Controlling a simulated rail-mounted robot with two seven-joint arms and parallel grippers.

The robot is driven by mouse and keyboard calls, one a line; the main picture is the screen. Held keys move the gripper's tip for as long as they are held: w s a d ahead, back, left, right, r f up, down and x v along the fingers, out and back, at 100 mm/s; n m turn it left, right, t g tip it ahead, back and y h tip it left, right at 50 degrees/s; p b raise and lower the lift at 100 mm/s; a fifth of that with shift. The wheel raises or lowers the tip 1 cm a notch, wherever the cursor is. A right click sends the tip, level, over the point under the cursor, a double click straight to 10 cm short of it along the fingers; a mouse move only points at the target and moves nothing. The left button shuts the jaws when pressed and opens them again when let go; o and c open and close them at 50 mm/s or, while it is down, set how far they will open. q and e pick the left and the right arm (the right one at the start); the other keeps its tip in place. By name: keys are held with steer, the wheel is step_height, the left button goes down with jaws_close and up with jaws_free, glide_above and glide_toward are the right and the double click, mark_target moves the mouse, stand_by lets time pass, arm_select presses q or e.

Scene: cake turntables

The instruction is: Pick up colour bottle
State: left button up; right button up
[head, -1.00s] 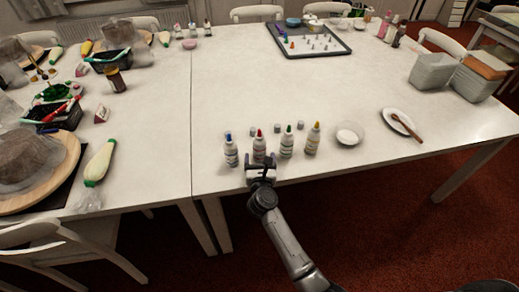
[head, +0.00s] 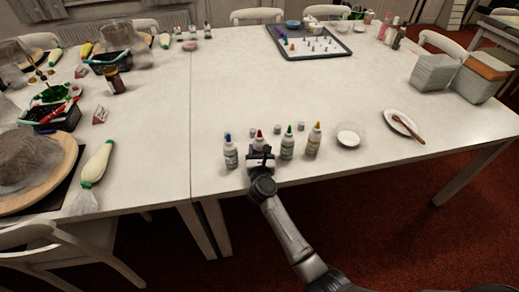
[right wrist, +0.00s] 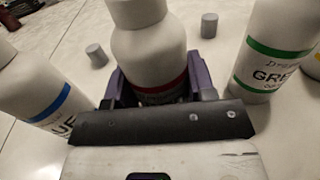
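Several white colour bottles stand in a row near the table's front edge: one with a blue cap (head: 230,152), one with a red cap (head: 259,142), one with a green cap (head: 287,144) and one with a yellow cap (head: 314,140). My right gripper (head: 261,154) is at the red-capped bottle. In the right wrist view its fingers (right wrist: 158,88) stand on either side of the bottle with the red band (right wrist: 150,45). They look open around it; contact is not clear. The blue-banded bottle (right wrist: 35,88) and green-banded bottle (right wrist: 272,55) stand either side. My left gripper is out of view.
Small grey caps (head: 277,129) lie behind the bottles. A bowl (head: 349,136) and a plate with a wooden spoon (head: 401,123) are to the right. A dark tray (head: 308,42) lies at the back. The table's middle is clear.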

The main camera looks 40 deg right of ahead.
mark_target(262, 144)
steer(key=shift+c, duration=0.8)
steer(key=shift+r, duration=0.1)
steer(key=shift+r+p, duration=0.55)
steer(key=shift+r, duration=0.1)
steer(key=r+p, duration=0.2)
steer(key=r, duration=0.1)
steer(key=shift+s+d+r+p, duration=0.2)
steer(key=shift+s+r+p, duration=0.15)
steer(key=shift+p, duration=0.05)
steer(key=s+d+r+p, duration=0.4)
steer(key=s+r+p, duration=0.1)
steer(key=s, duration=0.3)
steer(key=shift+d, duration=0.2)
steer(key=shift+o, duration=0.6)
steer(key=shift+s+d+r, duration=0.15)
steer(key=shift+s, duration=0.25)
steer(key=shift+s+d+r+p, duration=0.25)
steer(key=shift+s+r+p, duration=0.05)
steer(key=shift+s+p, duration=0.15)
steer(key=shift+c, duration=0.4)
